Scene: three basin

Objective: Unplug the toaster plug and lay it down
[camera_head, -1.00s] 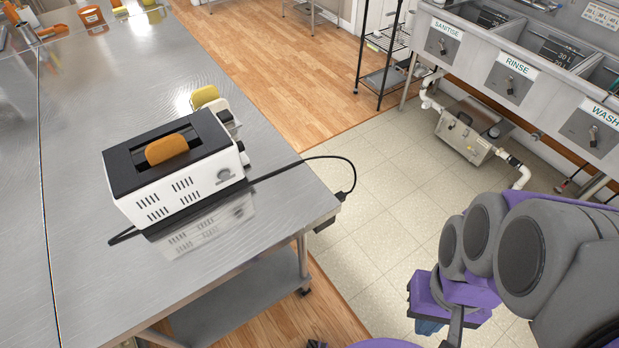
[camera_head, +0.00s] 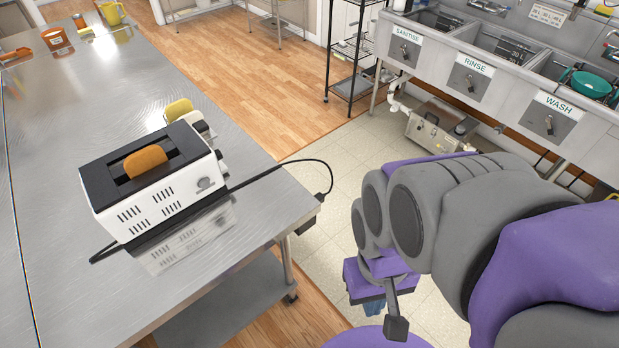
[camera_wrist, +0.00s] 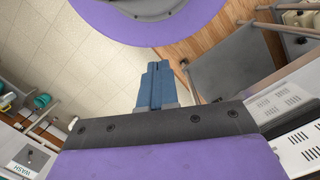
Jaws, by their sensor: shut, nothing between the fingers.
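The white and black toaster (camera_head: 165,190) stands on the metal table with a slice of toast in its slot. Its black cord runs along the tabletop and loops past the right corner. The cord ends in a small black plug (camera_head: 320,196) at the table's corner, by a dark box (camera_head: 306,226) on the table's side. I cannot see how deep the plug sits. My gripper (camera_head: 376,306) hangs low to the right of the corner, apart from the plug. In the wrist view its blue fingers (camera_wrist: 154,86) are together and empty. The toaster's vented side (camera_wrist: 300,140) shows at right there.
The metal table (camera_head: 60,190) fills the left, with a lower shelf (camera_head: 225,300). A yellow mug (camera_head: 112,13) and an orange container (camera_head: 56,38) stand at its far end. A basin unit (camera_head: 475,80) and wire rack (camera_head: 352,60) stand beyond. Tiled floor between is open.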

